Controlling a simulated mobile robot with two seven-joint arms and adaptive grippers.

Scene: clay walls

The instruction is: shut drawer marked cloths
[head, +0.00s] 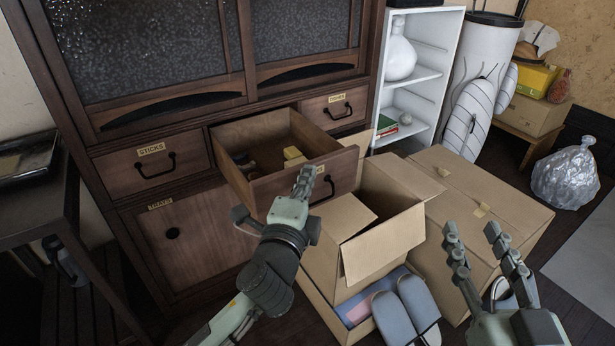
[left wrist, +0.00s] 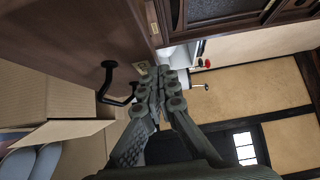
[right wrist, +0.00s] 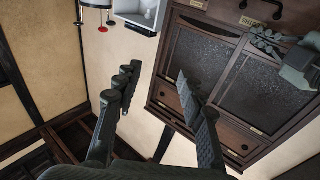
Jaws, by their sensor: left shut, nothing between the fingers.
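The middle drawer (head: 262,194) of the dark wooden cabinet is pulled far out, with small items inside. Its front has a dark handle, which shows in the left wrist view (left wrist: 110,88). A small label sits near the top edge of that front, partly hidden by my gripper, and I cannot read it. My left gripper (head: 305,178) is shut and empty, fingertips at the drawer front; I cannot tell whether they touch it. The shut fingers also show in the left wrist view (left wrist: 165,85). My right gripper (head: 473,232) is open and empty, over the cardboard boxes, away from the drawer.
Drawers marked sticks (head: 152,165) and another at right (head: 337,108) are shut. A door marked trays (head: 195,235) is below.

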